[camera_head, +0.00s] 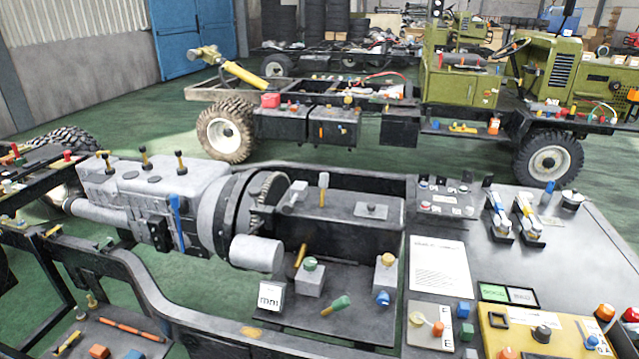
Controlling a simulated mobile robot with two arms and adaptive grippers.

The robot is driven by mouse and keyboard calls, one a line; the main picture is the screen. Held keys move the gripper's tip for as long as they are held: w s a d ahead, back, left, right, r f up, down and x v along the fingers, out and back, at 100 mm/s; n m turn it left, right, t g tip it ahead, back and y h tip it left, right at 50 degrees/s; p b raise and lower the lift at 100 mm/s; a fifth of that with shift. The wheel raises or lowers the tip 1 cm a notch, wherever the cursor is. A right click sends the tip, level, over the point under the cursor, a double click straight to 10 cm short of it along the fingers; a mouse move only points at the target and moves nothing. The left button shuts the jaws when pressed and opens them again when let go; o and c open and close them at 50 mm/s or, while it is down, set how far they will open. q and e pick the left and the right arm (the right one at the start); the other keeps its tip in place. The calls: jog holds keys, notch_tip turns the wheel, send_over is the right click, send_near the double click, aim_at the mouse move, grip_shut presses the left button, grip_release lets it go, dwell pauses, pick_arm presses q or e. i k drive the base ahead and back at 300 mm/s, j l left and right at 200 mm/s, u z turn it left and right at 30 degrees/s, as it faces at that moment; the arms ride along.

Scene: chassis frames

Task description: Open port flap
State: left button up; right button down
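I cannot tell for sure which part is the port flap. A grey plate with a small knob (371,210) lies flat on top of the dark housing (335,232) in the middle. A yellow panel (520,335) with a dark square outline and knobs sits at the lower right; whether it has a flap is unclear. Neither of my grippers is in view.
A grey engine block (150,195) with upright yellow-and-black handles lies left of the housing. The grey bench (560,240) on the right holds a white paper sheet (438,265), knobs and switches. A green vehicle (465,85) stands behind, across open green floor (130,120).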

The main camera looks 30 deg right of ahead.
aim_at(362, 210)
jog(key=z, duration=1.35)
